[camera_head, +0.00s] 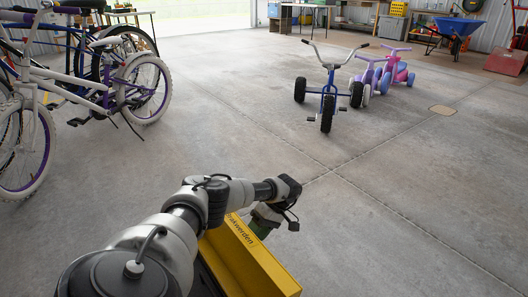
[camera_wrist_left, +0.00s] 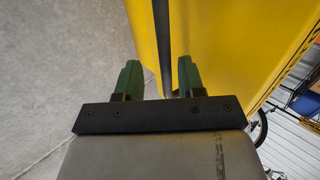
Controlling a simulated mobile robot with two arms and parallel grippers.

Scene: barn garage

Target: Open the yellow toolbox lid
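The yellow toolbox (camera_head: 245,262), with dark lettering on its upper part, is directly in front of me at the bottom of the head view, partly hidden by my left arm. Whether its lid is open or shut cannot be told. My left gripper (camera_head: 262,226) is at the toolbox's far side, pointing down. In the left wrist view the yellow toolbox (camera_wrist_left: 225,45) fills the top and right. The green fingers of my left gripper (camera_wrist_left: 158,75) are apart, with a thin dark bar (camera_wrist_left: 161,40) between them, seemingly touching neither. My right gripper is not in view.
Bicycles (camera_head: 90,80) stand at the left. A blue tricycle (camera_head: 328,90) and pink-purple ride-on toys (camera_head: 385,72) stand farther off. A blue wheelbarrow (camera_head: 458,27) is at the back right. The concrete floor (camera_head: 400,190) around the toolbox is clear at the right.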

